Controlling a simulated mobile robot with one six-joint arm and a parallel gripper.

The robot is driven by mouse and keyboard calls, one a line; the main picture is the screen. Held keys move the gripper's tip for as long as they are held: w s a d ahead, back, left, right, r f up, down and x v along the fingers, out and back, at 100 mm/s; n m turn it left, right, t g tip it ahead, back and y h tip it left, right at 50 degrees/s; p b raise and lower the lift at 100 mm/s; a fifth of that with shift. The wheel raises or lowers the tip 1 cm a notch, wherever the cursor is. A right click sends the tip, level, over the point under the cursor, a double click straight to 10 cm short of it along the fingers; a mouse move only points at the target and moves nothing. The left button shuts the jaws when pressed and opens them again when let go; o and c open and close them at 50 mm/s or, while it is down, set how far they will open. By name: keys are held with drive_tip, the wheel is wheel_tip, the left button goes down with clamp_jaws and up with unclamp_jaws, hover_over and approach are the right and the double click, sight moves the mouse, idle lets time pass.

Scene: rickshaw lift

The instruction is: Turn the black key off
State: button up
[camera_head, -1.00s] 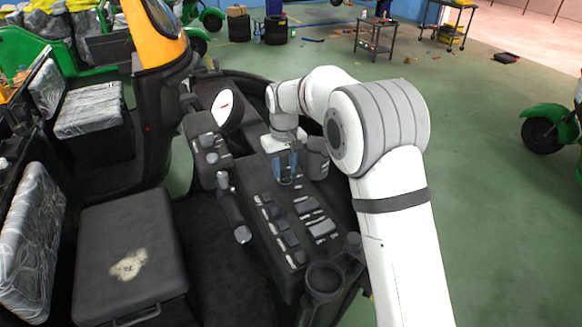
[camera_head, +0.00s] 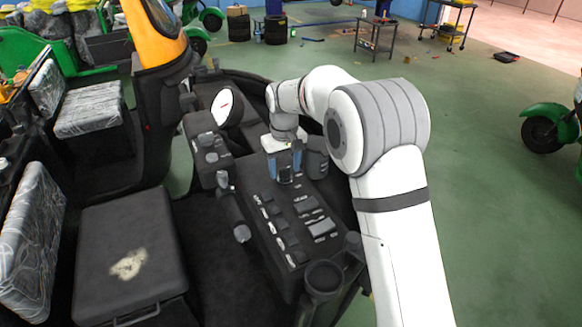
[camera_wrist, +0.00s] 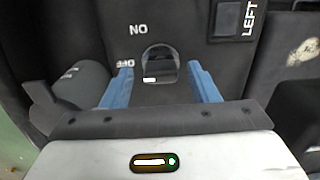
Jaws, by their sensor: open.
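The black key (camera_wrist: 160,66) shows in the wrist view as a dark, rounded piece on the black panel. Upside-down white lettering that looks like ON and OFF stands beside it. My gripper (camera_wrist: 162,76) is open, with one blue finger on each side of the key and a gap to each. In the head view my gripper (camera_head: 285,163) points down at the upper part of the dashboard panel (camera_head: 262,224). The key cannot be made out there, between the fingers.
The panel has several rocker switches (camera_head: 320,228) below my gripper. A lever (camera_head: 234,210) stands to its left, and a round white gauge (camera_head: 222,106) is up and left. A cup-like holder (camera_head: 324,280) is at the panel's near end. Open green floor lies to the right.

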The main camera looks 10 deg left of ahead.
sight(285, 168)
wheel_tip(285, 168, up, 8)
drive_tip(key=shift+f+b, duration=0.15)
drive_tip(key=shift+b, duration=0.35)
drive_tip(key=s+d+r+m+t, duration=0.1)
drive_tip(key=s+d+r, duration=0.1)
drive_tip(key=s+d, duration=0.3)
drive_tip(key=s+d+r+m, duration=0.2)
drive_tip(key=d, duration=0.6)
drive_tip(key=s+d+r+m+t, duration=0.1)
drive_tip(key=s+d+r, duration=0.25)
drive_tip(key=d, duration=0.25)
drive_tip(key=s+d+f+m, duration=0.1)
drive_tip(key=s+d+f, duration=0.2)
drive_tip(key=s, duration=0.6)
drive_tip(key=s+d+f+m+t, duration=0.1)
drive_tip(key=s+d+f+m, duration=0.1)
drive_tip(key=s+d, duration=0.6)
drive_tip(key=shift+s+d+f+m, duration=0.3)
drive_tip(key=shift+s+f, duration=0.5)
drive_tip(key=shift+s, duration=0.2)
